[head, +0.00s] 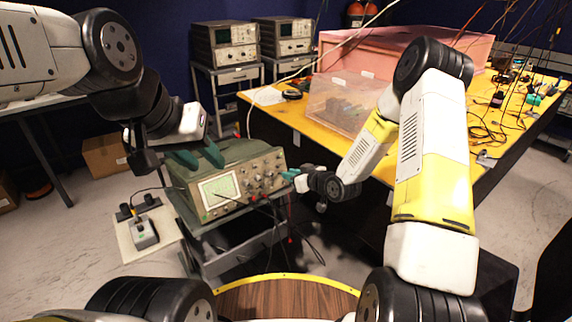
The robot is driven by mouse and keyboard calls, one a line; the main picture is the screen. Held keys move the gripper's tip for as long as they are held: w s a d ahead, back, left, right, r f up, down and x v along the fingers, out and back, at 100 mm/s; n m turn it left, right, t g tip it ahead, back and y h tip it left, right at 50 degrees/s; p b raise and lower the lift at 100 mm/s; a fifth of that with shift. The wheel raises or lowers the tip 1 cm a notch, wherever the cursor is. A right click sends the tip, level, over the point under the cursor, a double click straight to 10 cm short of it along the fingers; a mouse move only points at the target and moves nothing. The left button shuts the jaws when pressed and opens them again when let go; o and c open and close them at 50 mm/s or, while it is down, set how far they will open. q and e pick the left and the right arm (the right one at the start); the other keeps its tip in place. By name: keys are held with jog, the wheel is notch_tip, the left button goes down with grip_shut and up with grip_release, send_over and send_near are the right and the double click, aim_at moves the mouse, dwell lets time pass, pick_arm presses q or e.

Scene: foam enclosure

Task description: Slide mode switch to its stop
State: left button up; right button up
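A green oscilloscope (232,200) stands on a cart, with a lit screen and several knobs on its front panel. A mode switch is too small to pick out among the controls. My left gripper (197,157) is over the oscilloscope's top, with its two teal fingers spread apart and nothing seen between them. My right gripper (288,174) is at the right end of the front panel, its teal fingertips close to the knobs. I cannot tell whether it touches the panel or how far its fingers are apart.
A grey box with dark controls (145,231) rests on a pale board left of the cart. Dark cables hang before the oscilloscope. A yellow table (275,118) with a clear pink case (345,103) stands behind. A round wooden top (285,300) is in front.

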jog(key=shift+v, duration=2.2)
jog(key=s+d+r+m+g+h, duration=0.1)
jog(key=s+d+r+h, duration=0.3)
jog(key=r, duration=0.5)
jog(key=s+d+r+m+g+h, duration=0.1)
jog(key=s+d+r+m+h, duration=0.15)
jog(key=d+r, duration=0.45)
jog(key=s+r+m+g, duration=0.1)
jog(key=s+r, duration=0.4)
jog(key=s, duration=0.7)
jog(key=s+a+r+m+g, duration=0.1)
jog(key=s+r, duration=0.4)
jog(key=s, duration=0.7)
jog(key=shift+a+r+m+g+y, duration=0.35)
jog(key=shift+m+y, duration=0.1)
jog(key=shift+m, duration=0.1)
jog(key=shift+o, duration=0.2)
